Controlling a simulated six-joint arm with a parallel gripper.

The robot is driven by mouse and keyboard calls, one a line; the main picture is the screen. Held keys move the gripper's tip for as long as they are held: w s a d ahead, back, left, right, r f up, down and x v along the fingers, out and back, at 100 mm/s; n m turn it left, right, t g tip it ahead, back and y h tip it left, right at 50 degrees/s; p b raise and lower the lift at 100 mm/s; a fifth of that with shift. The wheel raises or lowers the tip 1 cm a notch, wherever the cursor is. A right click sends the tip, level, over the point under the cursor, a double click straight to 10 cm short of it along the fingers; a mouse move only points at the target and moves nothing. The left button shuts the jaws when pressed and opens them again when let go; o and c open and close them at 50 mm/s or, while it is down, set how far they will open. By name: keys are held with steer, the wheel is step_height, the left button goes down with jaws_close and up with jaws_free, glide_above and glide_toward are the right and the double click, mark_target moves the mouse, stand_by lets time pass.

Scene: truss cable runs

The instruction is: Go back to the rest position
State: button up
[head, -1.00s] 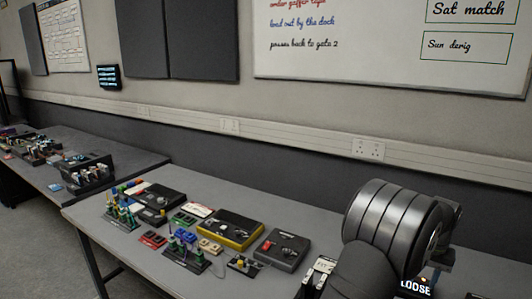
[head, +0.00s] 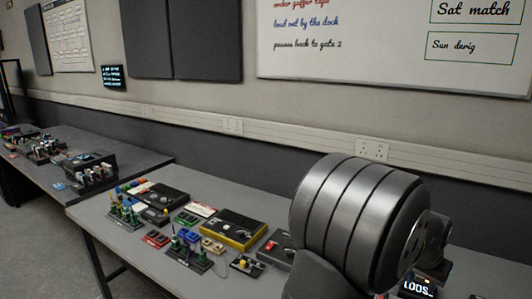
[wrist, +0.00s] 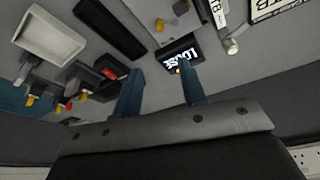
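My gripper (wrist: 158,92) shows in the wrist view as two blue fingers standing apart with nothing between them. It is open and above the bench, with a black box lettered LOOSE (wrist: 181,56) beyond its fingertips. In the head view my dark, banded arm fills the lower right and hides the gripper. The LOOSE label (head: 416,288) shows partly at the lower edge there.
The near bench (head: 150,258) holds a yellow-edged box (head: 234,230), a dark box with a red part (head: 276,247) partly behind my arm, and small coloured parts. A second bench (head: 130,158) stands at left. A wall with sockets (head: 372,150) runs behind.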

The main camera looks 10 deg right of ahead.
steer(key=shift+s+a+f+m+h, duration=0.1)
steer(key=shift+a+f+m+h, duration=0.1)
steer(key=shift+f, duration=0.4)
steer(key=shift+a+f+m+h, duration=0.1)
steer(key=shift+f+h, duration=0.1)
steer(key=shift+f, duration=0.35)
